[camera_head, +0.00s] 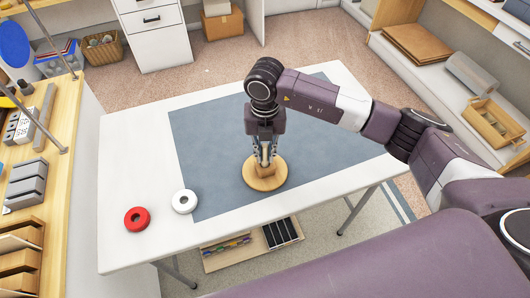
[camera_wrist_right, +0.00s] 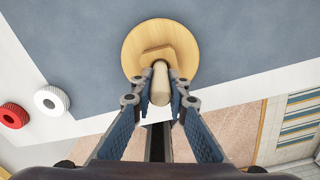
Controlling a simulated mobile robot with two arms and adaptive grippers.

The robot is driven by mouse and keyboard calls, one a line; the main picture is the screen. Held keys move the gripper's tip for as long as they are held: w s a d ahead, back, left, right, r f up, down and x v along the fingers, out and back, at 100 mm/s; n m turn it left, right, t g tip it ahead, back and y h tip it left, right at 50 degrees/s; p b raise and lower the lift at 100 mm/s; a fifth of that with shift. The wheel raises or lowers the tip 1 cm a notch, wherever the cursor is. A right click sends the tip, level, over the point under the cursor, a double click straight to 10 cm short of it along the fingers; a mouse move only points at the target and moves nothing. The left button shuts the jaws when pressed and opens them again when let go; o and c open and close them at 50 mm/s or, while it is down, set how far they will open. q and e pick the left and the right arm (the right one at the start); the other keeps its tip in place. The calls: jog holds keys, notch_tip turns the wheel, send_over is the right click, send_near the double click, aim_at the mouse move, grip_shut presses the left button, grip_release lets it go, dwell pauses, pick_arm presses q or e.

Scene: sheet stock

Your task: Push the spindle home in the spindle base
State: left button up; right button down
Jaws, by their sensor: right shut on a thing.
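The spindle base (camera_head: 275,182) is a round light-wood disc with a raised wooden block at its middle, lying on the grey-blue mat. It also shows in the wrist view (camera_wrist_right: 186,44). My right gripper (camera_head: 265,160) points down over the middle of the base. It is shut on the spindle (camera_wrist_right: 160,84), a pale wooden peg between its fingers. The spindle's lower end meets the raised block in the wrist view; how deep it sits is hidden. My left gripper is not in view.
A red ring (camera_head: 137,219) and a white ring (camera_head: 185,201) lie on the white table (camera_head: 130,160) at its left. The grey-blue mat (camera_head: 215,130) around the base is clear. A wooden shelf unit (camera_head: 65,110) stands left of the table.

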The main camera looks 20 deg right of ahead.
aim_at(265, 147)
jog(key=shift+s+f+b, duration=0.15)
jog(key=shift+f+b, duration=0.25)
jog(key=shift+b, duration=0.1)
dwell(1.1)
jog(key=c, duration=1.3)
grip_release()
jog(key=shift+r, duration=0.2)
jog(key=shift+r+p, duration=2.15)
jog(key=shift+r, duration=1.25)
